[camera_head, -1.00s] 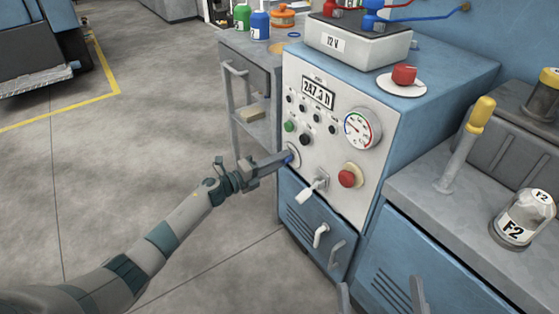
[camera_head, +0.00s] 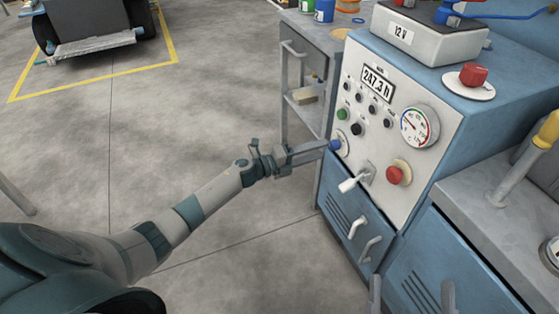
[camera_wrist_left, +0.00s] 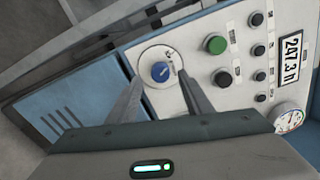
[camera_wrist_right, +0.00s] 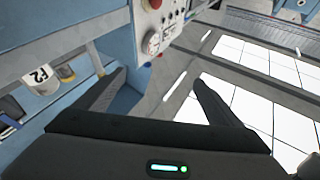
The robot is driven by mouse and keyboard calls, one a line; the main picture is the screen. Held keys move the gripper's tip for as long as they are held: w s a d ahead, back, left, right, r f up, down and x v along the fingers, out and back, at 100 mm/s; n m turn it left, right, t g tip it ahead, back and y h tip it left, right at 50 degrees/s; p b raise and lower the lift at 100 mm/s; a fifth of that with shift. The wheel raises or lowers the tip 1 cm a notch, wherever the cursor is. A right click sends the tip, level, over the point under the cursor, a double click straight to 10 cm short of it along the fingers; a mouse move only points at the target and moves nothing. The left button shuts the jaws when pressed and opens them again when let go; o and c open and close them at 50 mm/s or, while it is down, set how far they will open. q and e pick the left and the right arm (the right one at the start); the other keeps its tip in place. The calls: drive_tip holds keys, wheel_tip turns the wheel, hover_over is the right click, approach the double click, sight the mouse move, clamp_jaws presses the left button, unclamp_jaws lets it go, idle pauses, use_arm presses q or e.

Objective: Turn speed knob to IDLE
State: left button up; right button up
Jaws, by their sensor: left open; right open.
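The speed knob (camera_head: 336,144) is a small blue knob on a round pale dial at the lower left of the white control panel (camera_head: 392,160). My left gripper (camera_head: 318,149) is open, with its fingertips close to the knob. In the left wrist view the blue knob (camera_wrist_left: 160,72) lies between the two open fingers (camera_wrist_left: 159,78), with a gap on each side. A white mark on the knob points to the upper right in that view; the dial's lettering is too small to read. My right gripper (camera_wrist_right: 159,80) is open and empty, away from the knob.
Beside the knob are a white lever (camera_head: 355,180), a red button (camera_head: 398,173), a green button (camera_head: 342,114) and a gauge (camera_head: 419,127). A 12 V battery (camera_head: 430,36) and a red switch (camera_head: 473,75) sit on top.

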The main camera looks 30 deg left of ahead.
use_arm(q)
drive_tip(key=v, duration=1.3)
drive_tip(key=shift+p, duration=0.45)
use_arm(e)
drive_tip(key=f, duration=0.1)
drive_tip(key=w+f+g, duration=0.1)
drive_tip(key=f+g, duration=0.1)
drive_tip(key=shift+w+f+h, duration=0.25)
drive_tip(key=shift+h, duration=0.15)
use_arm(q)
drive_tip(key=shift+s+a, duration=0.1)
